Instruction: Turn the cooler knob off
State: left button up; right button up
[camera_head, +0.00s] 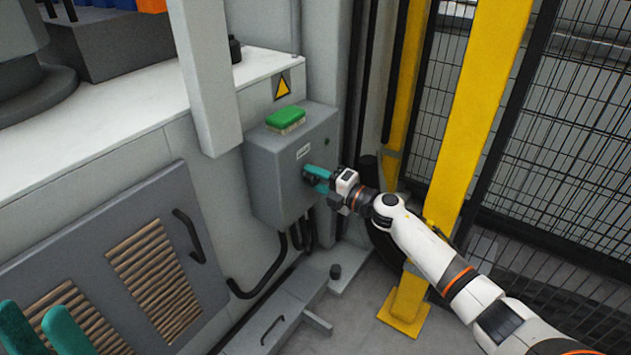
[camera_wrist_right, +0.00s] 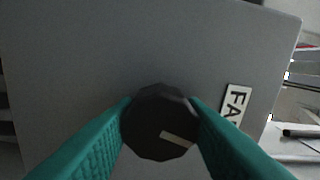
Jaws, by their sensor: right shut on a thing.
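A grey control box (camera_head: 262,180) is mounted on the machine's side, with a small white label (camera_head: 303,152) on its front face. My right gripper (camera_head: 316,178) reaches this face below the label, its teal fingers hiding most of the knob in the head view. In the right wrist view, the round black knob (camera_wrist_right: 158,122) sits between the two teal fingertips, which press on its left and right sides. A pale pointer mark (camera_wrist_right: 178,139) on it points to the lower right. My left gripper (camera_head: 40,325) shows at the bottom left, fingers apart and empty.
A green-topped sponge or brush (camera_head: 287,117) lies on the box. A yellow post (camera_head: 480,110) and black mesh fence (camera_head: 575,150) stand right of the box. Cables (camera_head: 262,280) hang below it.

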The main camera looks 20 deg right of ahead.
jog(key=shift+f+n+b, duration=0.15)
jog(key=shift+n+b, duration=0.45)
jog(key=shift+n, duration=1.4)
jog(key=o, duration=1)
jog(key=shift+s, duration=0.1)
jog(key=p+v, duration=0.2)
jog(key=v, duration=1)
jog(key=shift+d+p, duration=0.1)
jog(key=shift+p, duration=0.3)
